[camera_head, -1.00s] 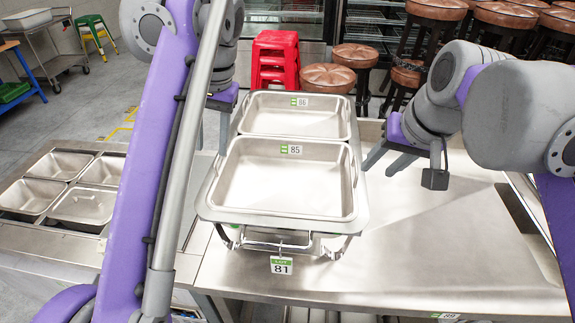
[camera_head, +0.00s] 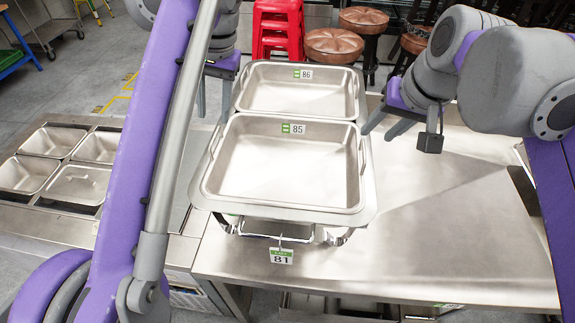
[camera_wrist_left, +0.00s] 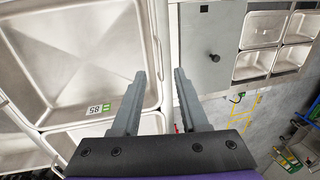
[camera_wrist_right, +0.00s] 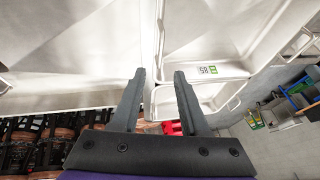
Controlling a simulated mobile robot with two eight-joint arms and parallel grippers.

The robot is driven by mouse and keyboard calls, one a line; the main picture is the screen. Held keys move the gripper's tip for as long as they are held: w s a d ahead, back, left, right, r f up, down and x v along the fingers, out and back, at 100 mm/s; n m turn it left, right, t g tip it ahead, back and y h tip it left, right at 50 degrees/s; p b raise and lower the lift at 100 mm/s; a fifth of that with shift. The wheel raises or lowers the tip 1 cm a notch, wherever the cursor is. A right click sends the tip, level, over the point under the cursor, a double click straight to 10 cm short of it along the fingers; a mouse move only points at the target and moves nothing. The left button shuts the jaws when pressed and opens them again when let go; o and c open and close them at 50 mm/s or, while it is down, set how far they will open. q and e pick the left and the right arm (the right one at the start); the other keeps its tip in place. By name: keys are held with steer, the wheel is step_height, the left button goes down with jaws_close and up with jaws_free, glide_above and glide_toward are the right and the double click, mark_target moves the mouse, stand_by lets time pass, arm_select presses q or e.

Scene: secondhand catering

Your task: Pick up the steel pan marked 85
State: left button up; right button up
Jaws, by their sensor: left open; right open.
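The steel pan marked 85 (camera_head: 282,165) is a shallow rectangular pan with a green-and-white label, sitting in the front of a chafing-dish frame tagged 81 (camera_head: 281,256). It also shows in the left wrist view (camera_wrist_left: 75,50) and the right wrist view (camera_wrist_right: 215,35). My left gripper (camera_head: 213,105) is open beside the pan's left side, partly hidden by my arm; in its wrist view the fingers (camera_wrist_left: 158,75) point near the pan's rim. My right gripper (camera_head: 378,132) is open to the right of the pan's far right corner. Neither gripper holds anything.
A second steel pan marked 86 (camera_head: 300,90) sits directly behind. The steel counter (camera_head: 440,220) is clear to the right. Several inset pans (camera_head: 75,185) are at the left. Red stools (camera_head: 276,28) and brown-topped stools (camera_head: 335,45) stand behind the counter.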

mark_target(213, 138)
arm_select(q)
steer(key=f, duration=0.2)
steer(key=a+f, duration=0.1)
steer(key=f, duration=0.5)
steer(key=shift+a+f, duration=0.2)
steer(key=shift+a, duration=0.15)
arm_select(e)
steer(key=x, duration=0.8)
steer(key=shift+a+f, duration=0.1)
steer(key=shift+f, duration=0.1)
arm_select(q)
jaws_close()
arm_select(e)
jaws_close()
